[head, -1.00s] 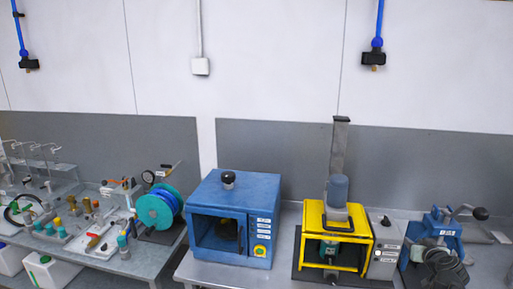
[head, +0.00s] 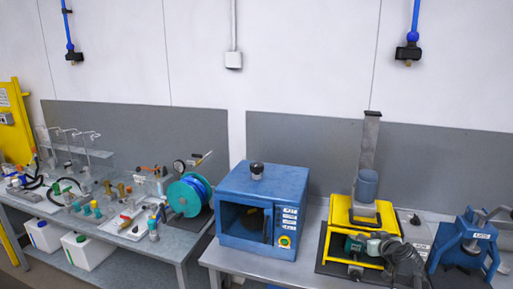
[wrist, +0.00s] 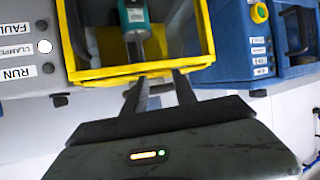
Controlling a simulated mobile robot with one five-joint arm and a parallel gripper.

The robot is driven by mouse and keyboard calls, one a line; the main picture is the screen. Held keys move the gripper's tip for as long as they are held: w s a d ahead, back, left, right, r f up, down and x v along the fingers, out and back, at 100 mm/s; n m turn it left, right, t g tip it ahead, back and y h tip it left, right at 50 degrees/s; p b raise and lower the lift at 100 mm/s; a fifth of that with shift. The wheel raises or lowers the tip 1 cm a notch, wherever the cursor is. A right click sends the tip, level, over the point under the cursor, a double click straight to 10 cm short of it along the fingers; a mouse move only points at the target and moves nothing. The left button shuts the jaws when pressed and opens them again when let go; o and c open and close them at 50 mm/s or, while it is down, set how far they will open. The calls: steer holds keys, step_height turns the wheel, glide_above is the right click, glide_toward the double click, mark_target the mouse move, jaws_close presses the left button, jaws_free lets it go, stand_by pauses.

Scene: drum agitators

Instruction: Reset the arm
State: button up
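My gripper (wrist: 162,82) shows in the wrist view with its two dark fingers apart and nothing between them. Its fingertips point at the lower edge of a yellow frame (wrist: 150,72), which holds a teal-bodied tool (wrist: 133,18); contact cannot be judged. In the head view my dark grey arm end (head: 388,246) is at the lower right, in front of the yellow frame (head: 338,217) and hiding part of it. The fingers are too small to make out there.
A blue cabinet (head: 232,188) stands left of the yellow frame, and a blue clamp-like device (head: 472,243) stands right. A grey control box (wrist: 28,50) adjoins the frame. A bench with a teal reel (head: 188,196) and several fittings stands at left.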

steer(key=s+a+f+n+g+y+b, duration=0.15)
steer(key=a+f, duration=0.35)
steer(key=a, duration=0.6)
steer(key=a+f+n+g+y+b, duration=0.1)
steer(key=a+f+n+g, duration=0.2)
steer(key=a, duration=0.7)
steer(key=a+f+n+g+y+b, duration=0.1)
steer(key=a+f+g+y+b, duration=0.1)
steer(key=a+f, duration=0.65)
steer(key=s+f+m+g+h, duration=0.2)
steer(key=s+m+g+h, duration=0.2)
steer(key=s, duration=0.9)
steer(key=shift+s+a+f+m+g, duration=0.2)
steer(key=shift+s+a+m+g, duration=0.15)
steer(key=shift+m+g, duration=0.65)
steer(key=shift+d+n+g, duration=0.1)
steer(key=shift+n+g, duration=0.15)
